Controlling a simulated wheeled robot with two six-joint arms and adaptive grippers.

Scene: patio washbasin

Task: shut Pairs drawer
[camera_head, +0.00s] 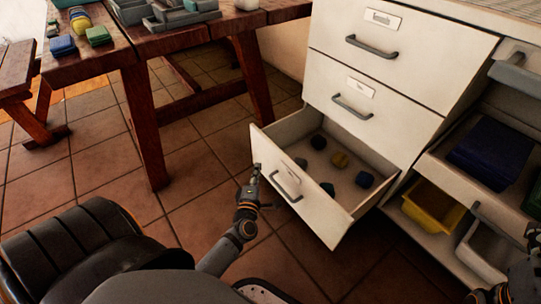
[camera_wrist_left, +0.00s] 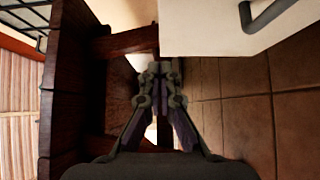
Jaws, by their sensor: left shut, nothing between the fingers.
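The bottom drawer (camera_head: 316,222) of the white cabinet stands pulled well out, with several small dark and yellow folded items on its floor. I cannot read a Pairs label on it; its front carries a grey bar handle (camera_head: 285,186). My left gripper (camera_head: 256,172) is shut and empty beside the left part of the drawer front, left of the handle. In the left wrist view its closed fingers (camera_wrist_left: 164,72) show below a white panel (camera_wrist_left: 200,25) with a grey handle (camera_wrist_left: 266,14). My right gripper (camera_head: 505,292) is only partly in view at the bottom right corner.
Two closed drawers (camera_head: 420,48) sit above the open one. To the right are an open compartment with dark blue folded cloths (camera_head: 492,152) and a yellow bin (camera_head: 432,208). A wooden table (camera_head: 145,120) with trays and cloths stands at the left. Tiled floor (camera_head: 200,170) lies between.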

